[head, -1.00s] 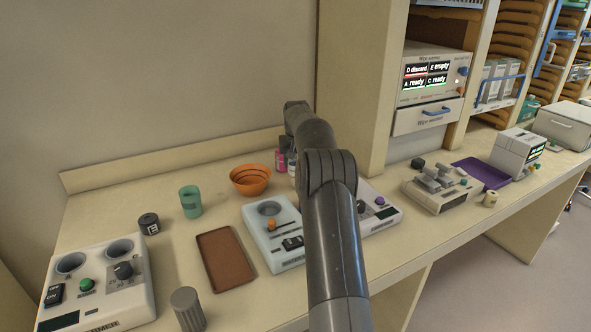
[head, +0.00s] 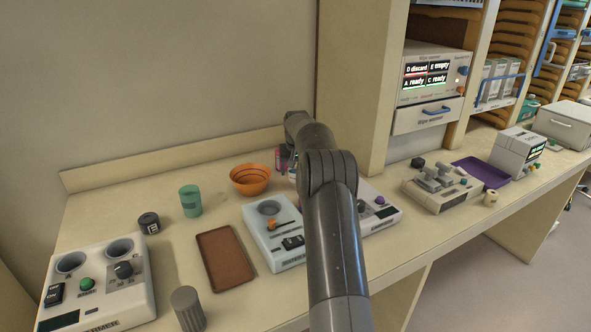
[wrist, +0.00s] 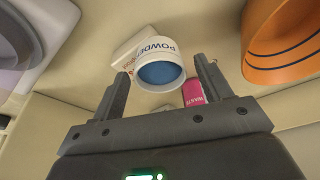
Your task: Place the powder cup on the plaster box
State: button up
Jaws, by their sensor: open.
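The powder cup (wrist: 160,55), white outside with a blue inside and lettering reading POWD, shows in the wrist view. It is at the fingertips of my open gripper (wrist: 162,78), between the two fingers, with gaps visible on both sides. A pale box with red lettering (wrist: 130,47) shows partly behind the cup; it may be the plaster box, but its label is not readable. In the head view my gripper (head: 284,157) is near the back of the counter, right of the orange bowl, and my arm hides most of that area.
The orange striped bowl (head: 250,179) is close to the gripper, also at the upper right in the wrist view (wrist: 283,40). A pink container (wrist: 193,92) stands near the right finger. A white device (head: 272,238) and brown tray (head: 226,258) lie in front.

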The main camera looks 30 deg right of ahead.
jog(key=v, duration=1.2)
jog(key=s+a+r+n+t, duration=0.1)
jog(key=s+a+r, duration=0.5)
jog(key=s+a, duration=0.4)
jog(key=s+a+r+n, duration=0.1)
jog(key=s+a+r, duration=0.5)
jog(key=s+a, duration=0.35)
jog(key=s+a+f, duration=0.3)
jog(key=s, duration=0.6)
jog(key=s+a+f+n+t, duration=0.1)
jog(key=s+a+f, duration=0.2)
jog(key=s, duration=0.6)
jog(key=s+a+f+n+y, duration=0.1)
jog(key=s+a+f, duration=0.2)
jog(key=s, duration=0.6)
jog(key=shift+s+f+t, duration=0.3)
jog(key=shift+s+f, duration=0.1)
jog(key=shift+f, duration=0.05)
jog(key=shift+o, duration=0.6)
jog(key=shift+a, duration=0.1)
